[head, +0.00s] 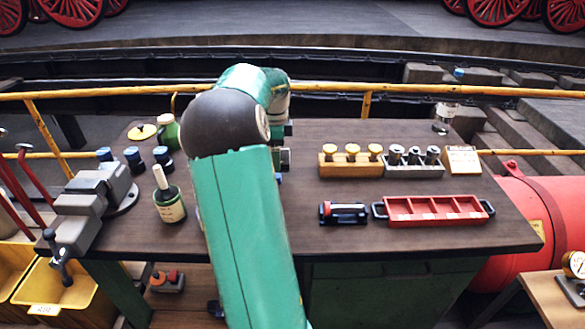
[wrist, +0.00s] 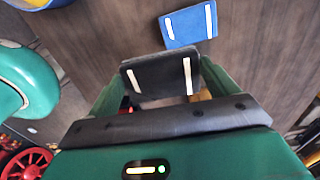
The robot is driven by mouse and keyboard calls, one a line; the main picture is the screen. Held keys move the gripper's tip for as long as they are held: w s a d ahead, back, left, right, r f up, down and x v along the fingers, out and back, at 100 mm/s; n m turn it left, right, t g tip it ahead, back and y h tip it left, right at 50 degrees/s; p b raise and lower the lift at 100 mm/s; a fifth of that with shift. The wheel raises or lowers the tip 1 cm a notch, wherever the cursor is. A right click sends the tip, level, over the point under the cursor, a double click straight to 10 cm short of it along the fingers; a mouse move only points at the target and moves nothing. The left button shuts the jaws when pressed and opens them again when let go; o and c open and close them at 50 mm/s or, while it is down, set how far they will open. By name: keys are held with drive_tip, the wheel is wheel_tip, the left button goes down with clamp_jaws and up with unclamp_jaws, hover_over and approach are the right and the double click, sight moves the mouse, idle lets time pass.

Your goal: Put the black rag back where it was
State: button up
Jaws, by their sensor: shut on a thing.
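The black rag (wrist: 160,76), a dark flat piece with two white stripes, is held between the green fingers of my gripper (wrist: 157,88) in the wrist view. A similar blue rag (wrist: 188,26) with white stripes lies on the brown tabletop just beyond it. The black rag appears above the table and apart from the blue one; its height is hard to judge. In the head view my arm hides most of the gripper and the black rag. A bit of blue (head: 279,178) shows beside my arm.
A yellow rail (head: 420,89) runs behind. The bench right of my arm is partly clear.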

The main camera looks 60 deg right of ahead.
drive_tip(key=d+f, duration=0.2)
drive_tip(key=s+d+f, duration=0.1)
drive_tip(key=f, duration=0.1)
drive_tip(key=s+d+f, duration=0.1)
drive_tip(key=d+f, duration=0.1)
drive_tip(key=shift+d+f, duration=0.1)
drive_tip(key=shift+d, duration=0.25)
drive_tip(key=shift+s+d+f, duration=0.1)
drive_tip(key=shift+d+f, duration=0.05)
drive_tip(key=shift+f, duration=0.75)
drive_tip(key=shift+d+f, duration=0.1)
drive_tip(key=shift+f, duration=0.75)
drive_tip(key=o, duration=0.7)
drive_tip(key=shift+f, duration=0.1)
wheel_tip(320, 180, up, 12)
drive_tip(key=shift+r, duration=0.15)
